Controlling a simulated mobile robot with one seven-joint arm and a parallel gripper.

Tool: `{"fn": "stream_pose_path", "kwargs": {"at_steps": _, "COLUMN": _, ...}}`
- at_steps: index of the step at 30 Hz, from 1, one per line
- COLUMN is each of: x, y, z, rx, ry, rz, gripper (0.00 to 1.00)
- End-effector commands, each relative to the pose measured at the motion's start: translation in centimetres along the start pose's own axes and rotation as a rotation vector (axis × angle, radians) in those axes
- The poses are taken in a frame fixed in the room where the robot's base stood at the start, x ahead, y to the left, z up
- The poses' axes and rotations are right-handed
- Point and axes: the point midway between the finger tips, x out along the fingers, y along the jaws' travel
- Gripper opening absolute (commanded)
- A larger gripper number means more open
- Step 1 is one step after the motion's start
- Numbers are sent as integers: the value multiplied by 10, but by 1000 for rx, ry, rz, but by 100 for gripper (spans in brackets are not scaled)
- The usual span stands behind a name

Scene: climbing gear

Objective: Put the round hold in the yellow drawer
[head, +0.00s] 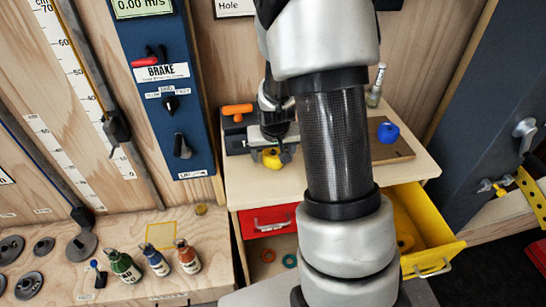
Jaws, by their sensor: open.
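My gripper (272,150) is open, pointing down at the left part of the small wooden table. A small yellow, rounded piece (271,159) lies just below and between its fingers; I cannot tell if they touch. A blue rounded piece (388,132) sits on a brown board at the table's right. Which one is the round hold is not clear from this view. The yellow drawer (447,246) stands pulled out at the table's lower right, partly hidden by my arm.
A red drawer (268,221) is at the table's left. An orange-handled tool (237,110) and a small bottle (376,85) stand at the back of the table. Several bottles and weights are on the left bench (130,235). A dark blue panel (490,120) rises at right.

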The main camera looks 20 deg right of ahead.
Motion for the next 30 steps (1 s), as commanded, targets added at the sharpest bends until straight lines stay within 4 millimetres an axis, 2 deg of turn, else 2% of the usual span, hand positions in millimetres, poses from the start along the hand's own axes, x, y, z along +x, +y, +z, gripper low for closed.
{"fn": "stream_pose_path", "kwargs": {"at_steps": 8, "x": 3, "y": 0, "z": 0, "rx": 0, "ry": 1, "rz": 0, "gripper": 70}}
{"fn": "stream_pose_path", "kwargs": {"at_steps": 15, "x": 3, "y": 0, "z": 0, "rx": 1, "ry": 1, "rz": 0, "gripper": 29}}
{"fn": "stream_pose_path", "kwargs": {"at_steps": 18, "x": 2, "y": 0, "z": -1, "rx": 1, "ry": 2, "rz": 0, "gripper": 18}}
{"fn": "stream_pose_path", "kwargs": {"at_steps": 26, "x": 0, "y": 0, "z": -2, "rx": 1, "ry": 2, "rz": 0, "gripper": 18}}
{"fn": "stream_pose_path", "kwargs": {"at_steps": 30, "x": -11, "y": 0, "z": -7, "rx": 1, "ry": 5, "rz": 0, "gripper": 18}}
